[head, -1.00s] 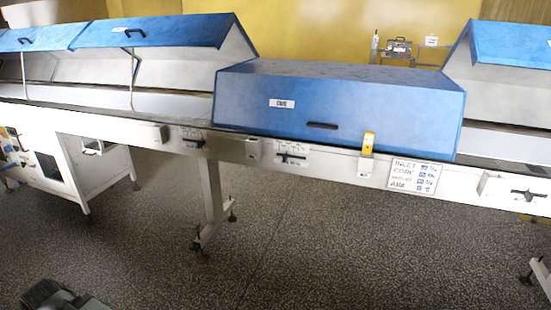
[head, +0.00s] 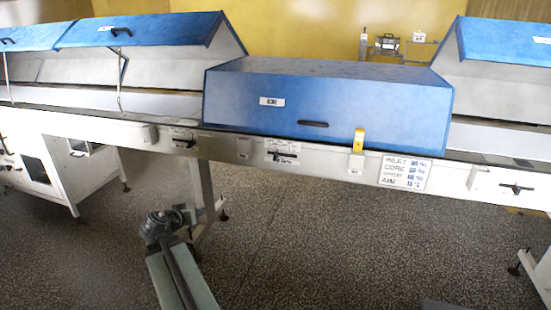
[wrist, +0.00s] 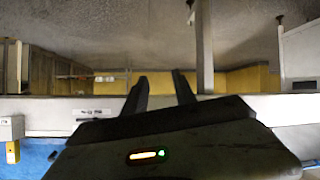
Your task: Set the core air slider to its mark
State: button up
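The slider on the white plate (head: 283,154) under the shut blue hood, which I take for the core air slider, has a black knob and a printed scale too small to read. It also shows in the wrist view (wrist: 93,114), left of my fingers. My gripper (head: 163,222) is in front of and below the rail, left of this slider and apart from it. In the wrist view my gripper (wrist: 160,80) has two dark fingers spread with nothing between them.
Other sliders sit on the rail at left (head: 184,139) and right (head: 516,188). A yellow-topped part (head: 359,140) and a settings placard (head: 405,173) are right of the middle slider. A machine leg (head: 203,185) stands behind my arm. Floor in front is clear.

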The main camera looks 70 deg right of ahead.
jog(key=s+d+r+m+g+h, duration=0.1)
jog(key=s+d+r+m+h, duration=0.1)
jog(key=s+d+r, duration=0.35)
jog(key=s+d+r+m+h, duration=0.1)
jog(key=s+d+r+h, duration=0.15)
jog(key=s+d, duration=0.55)
jog(key=h, duration=0.2)
send_near(275, 157)
jog(key=d, duration=0.2)
jog(key=shift+m+y, duration=0.25)
jog(key=shift+m, duration=0.05)
jog(key=d, duration=0.7)
jog(key=shift+w+d+r, duration=0.25)
jog(key=shift+w+d, duration=0.05)
jog(key=shift+d, duration=0.05)
grip_shut()
